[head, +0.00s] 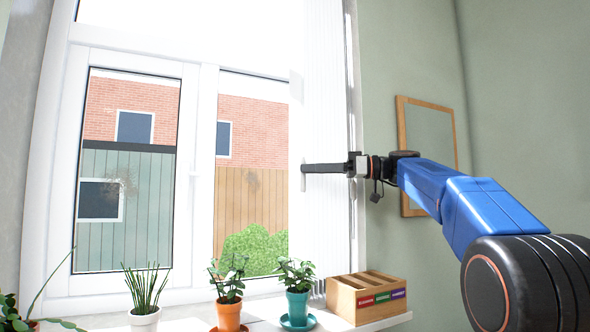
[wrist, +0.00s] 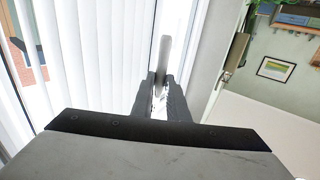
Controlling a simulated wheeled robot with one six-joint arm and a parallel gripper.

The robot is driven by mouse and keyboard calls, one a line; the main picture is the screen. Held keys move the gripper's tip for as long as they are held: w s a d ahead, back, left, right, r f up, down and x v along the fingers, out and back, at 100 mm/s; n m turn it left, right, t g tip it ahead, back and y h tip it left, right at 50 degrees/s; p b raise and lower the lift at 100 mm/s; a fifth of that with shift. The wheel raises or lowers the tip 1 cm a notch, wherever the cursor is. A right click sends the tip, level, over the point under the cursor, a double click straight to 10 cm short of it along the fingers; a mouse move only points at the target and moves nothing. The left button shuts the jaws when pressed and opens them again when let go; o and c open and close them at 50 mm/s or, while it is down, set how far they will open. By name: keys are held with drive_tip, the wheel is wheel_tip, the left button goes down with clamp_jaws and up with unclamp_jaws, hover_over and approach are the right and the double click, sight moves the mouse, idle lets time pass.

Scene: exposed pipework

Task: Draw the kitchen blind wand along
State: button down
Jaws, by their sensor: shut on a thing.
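The kitchen blind (head: 326,100) is a stack of white vertical slats gathered at the right side of the window. In the wrist view its slats (wrist: 95,60) hang to the left. The wand (wrist: 164,52) is a pale grey upright bar in front of the blind. My gripper (head: 304,168) reaches in from the right at mid-window height. In the wrist view my gripper (wrist: 162,80) has its two dark fingers closed around the wand. The held part of the wand is hidden between the fingers.
On the sill stand an orange-potted plant (head: 229,314), a teal-potted plant (head: 297,308), a white-potted plant (head: 145,318) and a wooden box (head: 367,298), all below my arm. A wood-framed mirror or picture (head: 430,150) hangs on the green wall behind my arm.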

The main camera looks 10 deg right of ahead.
drive_tip(key=shift+w+d, duration=0.15)
drive_tip(key=shift+d, duration=0.65)
drive_tip(key=c, duration=1.7)
unclamp_jaws()
drive_tip(key=v, duration=1.7)
drive_tip(key=shift+d, duration=0.2)
